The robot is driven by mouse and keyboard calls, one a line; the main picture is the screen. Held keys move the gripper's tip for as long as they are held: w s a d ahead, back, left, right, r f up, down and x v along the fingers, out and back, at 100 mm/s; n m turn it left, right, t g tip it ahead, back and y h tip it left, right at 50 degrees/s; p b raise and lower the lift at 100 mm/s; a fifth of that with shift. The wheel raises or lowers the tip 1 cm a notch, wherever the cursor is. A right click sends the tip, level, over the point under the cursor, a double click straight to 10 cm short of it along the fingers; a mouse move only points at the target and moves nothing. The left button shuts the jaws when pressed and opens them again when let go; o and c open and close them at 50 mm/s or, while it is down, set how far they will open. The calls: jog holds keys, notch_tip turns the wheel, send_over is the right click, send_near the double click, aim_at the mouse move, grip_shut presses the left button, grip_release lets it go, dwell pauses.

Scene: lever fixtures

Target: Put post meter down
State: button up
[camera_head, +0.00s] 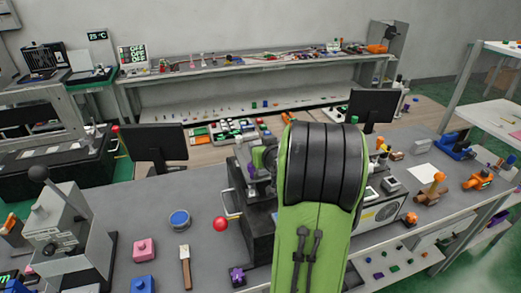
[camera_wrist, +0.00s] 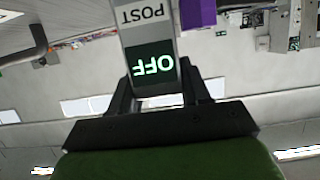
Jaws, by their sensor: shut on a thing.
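The post meter (camera_wrist: 150,32) is a grey block with a "POST" label and a dark display reading "OFF" in green. It appears upside down in the wrist view. My gripper (camera_wrist: 158,78) is shut on it, with one black finger on each side of the display end. The wrist view shows the wall and ceiling lights behind it, with no surface seen touching the meter. In the head view my green and black arm covers the middle of the workbench, and I cannot make out the gripper or meter there.
A grey workbench (camera_head: 208,262) holds a lever fixture (camera_head: 68,235), a blue round tin (camera_head: 179,219), a pink block (camera_head: 144,249) and a wooden-handled tool (camera_head: 185,266). A red ball-ended handle (camera_head: 221,224) sits close left of my arm. Two monitors stand behind. Some bare bench shows at left.

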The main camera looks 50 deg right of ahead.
jog(key=shift+s+d, duration=0.1)
jog(key=shift+d, duration=0.05)
jog(key=shift+f, duration=0.15)
jog(key=o, duration=1.3)
